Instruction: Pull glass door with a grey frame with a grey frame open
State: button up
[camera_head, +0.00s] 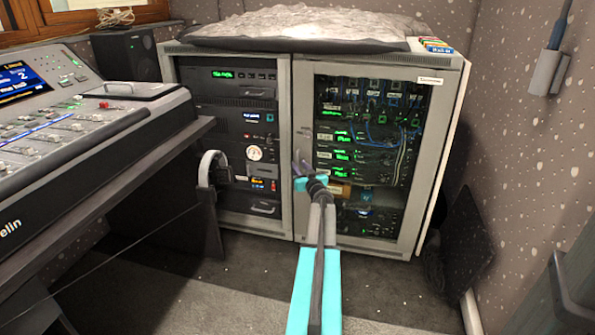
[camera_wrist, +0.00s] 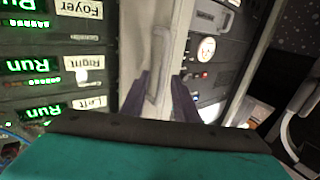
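The glass door with a grey frame (camera_head: 433,150) is the right-hand door of a rack cabinet and appears shut. Rack gear with green displays shows through its glass. Its upright grey handle (camera_wrist: 160,50) is on the frame edge nearest the cabinet's middle. My gripper (camera_head: 301,170) is in front of that edge at handle height. In the wrist view its two purple fingers (camera_wrist: 163,78) stand apart, one on each side of the handle's near end. The gripper looks open; I cannot tell whether either finger touches the handle.
A left rack bay (camera_head: 237,130) with several units is beside the door. A mixing desk (camera_head: 70,150) fills the left side, with headphones (camera_head: 208,168) hanging at its end. A dark panel (camera_head: 467,240) leans by the right wall. Grey floor in front is open.

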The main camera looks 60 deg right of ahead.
jog(key=shift+w, duration=0.1)
jog(key=shift+d, duration=0.1)
grip_shut()
